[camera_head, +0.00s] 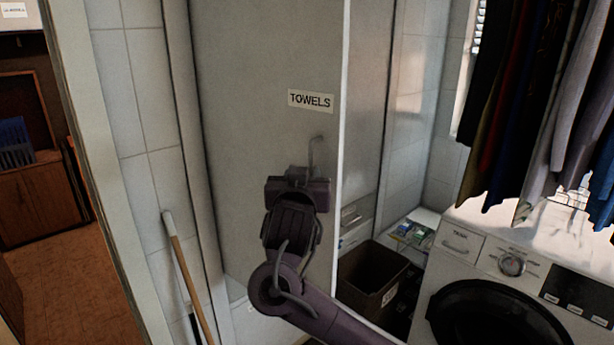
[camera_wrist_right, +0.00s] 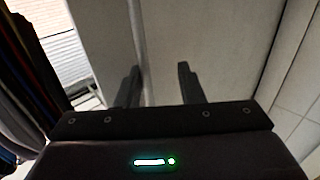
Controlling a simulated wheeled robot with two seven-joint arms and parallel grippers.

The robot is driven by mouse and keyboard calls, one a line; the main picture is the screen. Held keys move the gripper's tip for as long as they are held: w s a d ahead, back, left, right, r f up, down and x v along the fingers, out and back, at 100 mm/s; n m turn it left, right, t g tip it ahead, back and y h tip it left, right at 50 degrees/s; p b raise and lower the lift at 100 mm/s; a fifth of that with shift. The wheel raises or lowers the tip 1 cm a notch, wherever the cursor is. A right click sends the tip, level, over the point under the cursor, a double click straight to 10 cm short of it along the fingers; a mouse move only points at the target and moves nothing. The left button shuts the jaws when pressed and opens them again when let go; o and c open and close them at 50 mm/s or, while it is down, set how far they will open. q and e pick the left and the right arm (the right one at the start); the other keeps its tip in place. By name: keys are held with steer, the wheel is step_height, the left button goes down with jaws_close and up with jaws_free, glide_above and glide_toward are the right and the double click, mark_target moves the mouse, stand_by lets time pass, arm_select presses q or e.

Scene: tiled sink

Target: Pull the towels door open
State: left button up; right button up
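The towels door (camera_head: 265,60) is a tall pale grey panel with a "TOWELS" label (camera_head: 311,101). My left gripper is not in view.
A washing machine (camera_head: 500,285) stands at the right, with hanging clothes (camera_head: 545,90) above. A dark bin (camera_head: 372,283) sits beside the cabinet. A wooden-handled stick (camera_head: 188,275) leans on the tiled wall at the left. A doorway opens at far left.

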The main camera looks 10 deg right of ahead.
steer(key=b+v, duration=0.1)
steer(key=v, duration=0.6)
steer(key=shift+s+f, duration=0.2)
steer(key=shift+s, duration=0.2)
steer(key=shift+d, duration=0.1)
steer(key=shift+c, duration=0.2)
